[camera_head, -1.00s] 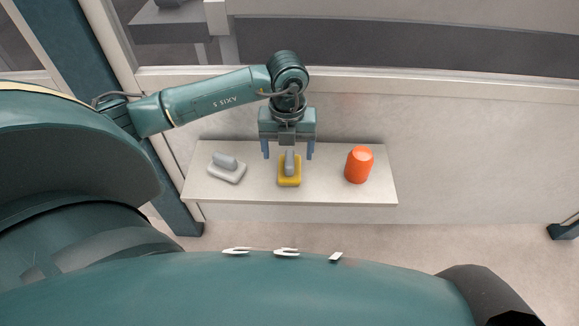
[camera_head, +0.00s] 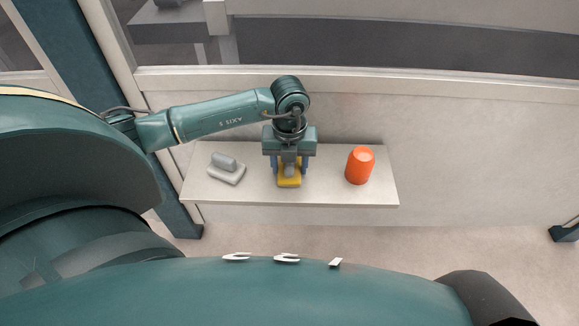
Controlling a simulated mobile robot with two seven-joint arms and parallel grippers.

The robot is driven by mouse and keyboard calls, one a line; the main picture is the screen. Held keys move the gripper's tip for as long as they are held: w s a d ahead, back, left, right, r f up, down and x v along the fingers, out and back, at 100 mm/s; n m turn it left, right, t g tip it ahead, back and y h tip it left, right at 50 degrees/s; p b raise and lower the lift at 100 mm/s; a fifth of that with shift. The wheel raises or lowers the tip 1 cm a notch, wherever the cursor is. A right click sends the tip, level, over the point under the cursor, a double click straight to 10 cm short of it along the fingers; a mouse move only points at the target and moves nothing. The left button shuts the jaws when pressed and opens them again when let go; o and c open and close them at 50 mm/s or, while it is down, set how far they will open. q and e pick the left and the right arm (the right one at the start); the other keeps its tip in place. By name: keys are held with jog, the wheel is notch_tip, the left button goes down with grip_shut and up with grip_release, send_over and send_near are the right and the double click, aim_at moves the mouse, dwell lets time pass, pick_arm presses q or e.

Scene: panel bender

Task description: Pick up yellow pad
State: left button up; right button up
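The yellow pad (camera_head: 289,182) has a grey handle on top and lies at the middle of a small white shelf (camera_head: 330,190). My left gripper (camera_head: 290,168) is right over it, pointing down, with one finger on each side of the handle. The fingers are partly drawn in but look still apart from the handle, so the gripper is open. The gripper body hides the upper part of the handle. My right gripper is not in view.
A grey pad with a handle (camera_head: 226,170) lies on the shelf to the left. An orange cup-like object (camera_head: 360,165) stands to the right. A light wall panel (camera_head: 460,150) rises behind the shelf. The shelf's right end is bare.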

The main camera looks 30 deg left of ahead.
pick_arm(q)
jog(key=c, duration=0.4)
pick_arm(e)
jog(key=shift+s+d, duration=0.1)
